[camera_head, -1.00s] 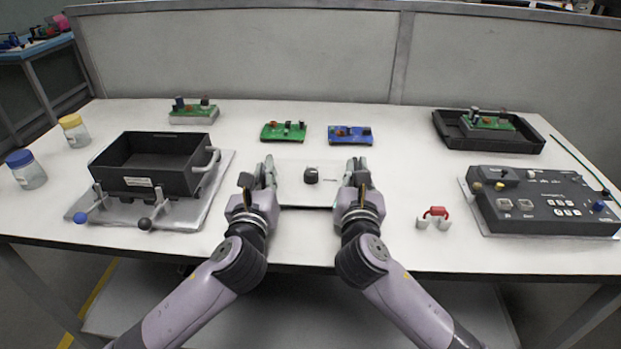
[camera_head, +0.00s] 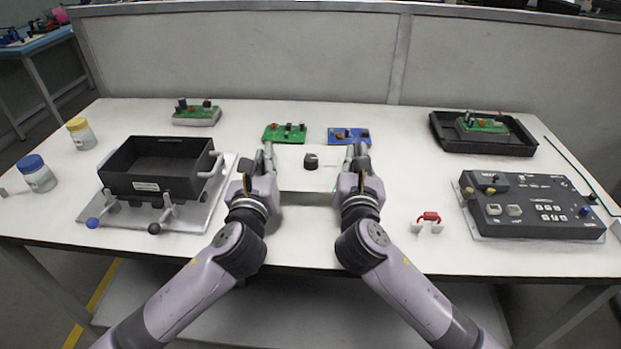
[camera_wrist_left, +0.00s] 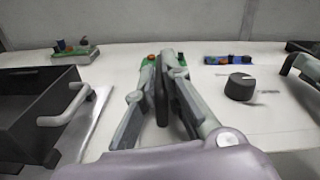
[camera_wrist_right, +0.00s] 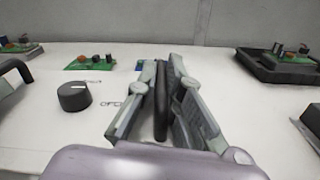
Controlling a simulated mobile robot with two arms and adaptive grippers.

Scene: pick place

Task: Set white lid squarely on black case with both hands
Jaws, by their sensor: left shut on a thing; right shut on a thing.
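The white lid (camera_head: 300,181), a flat panel with a black knob (camera_head: 311,161) on top, is between my two grippers, level and apparently a little above the table, with a shadow below its front edge. My left gripper (camera_head: 264,160) is shut at the lid's left side; a dark upright piece shows between its fingers (camera_wrist_left: 162,85). My right gripper (camera_head: 357,158) is shut at the right side, with a similar dark piece between its fingers (camera_wrist_right: 165,85). The black case (camera_head: 148,186) stands open and empty at the left on a grey plate (camera_head: 205,212), apart from the lid.
Green (camera_head: 284,133) and blue (camera_head: 349,136) circuit boards lie behind the lid. Two jars (camera_head: 38,174) stand far left. Two levers (camera_head: 165,212) stand at the case's front. A control panel (camera_head: 530,215), black tray (camera_head: 480,145) and red-handled item (camera_head: 429,217) are right.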

